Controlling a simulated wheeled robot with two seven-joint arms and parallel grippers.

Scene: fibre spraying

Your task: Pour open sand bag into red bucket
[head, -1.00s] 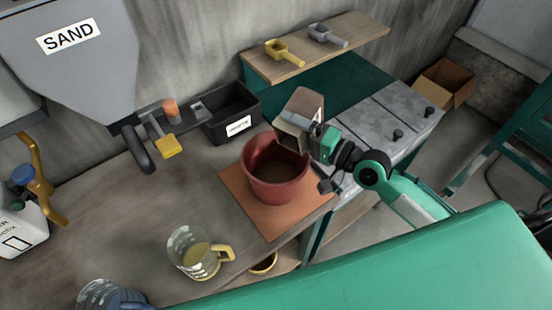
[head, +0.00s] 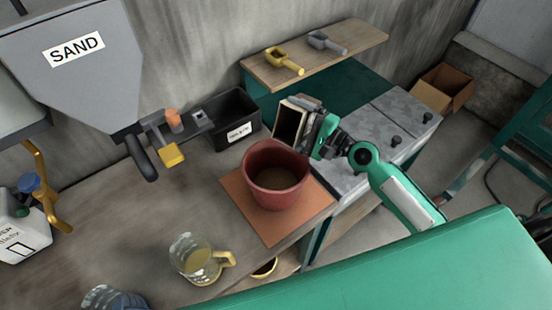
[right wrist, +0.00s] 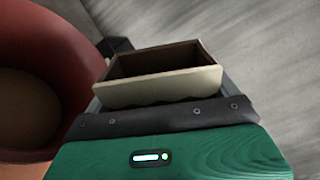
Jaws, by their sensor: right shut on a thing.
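The red bucket (head: 275,185) stands upright on an orange mat (head: 235,195) on the bench, with brown material in its bottom. My right gripper (head: 314,128) is shut on the open sand bag (head: 287,122), just behind and right of the bucket, apart from its rim. The bag's open mouth shows a dark inside; I cannot tell whether sand is left in it. In the right wrist view the bag's cream rim (right wrist: 160,88) stands beyond my gripper, with the bucket (right wrist: 45,50) at the left. My left gripper is not in view.
A black labelled bin (head: 232,118) stands behind the bucket. A sand hopper (head: 75,60) hangs at the upper left. A clear jug (head: 195,260) stands at the front. Two scoops lie on a wooden shelf (head: 345,40). A grey-topped cabinet (head: 385,130) is at the right.

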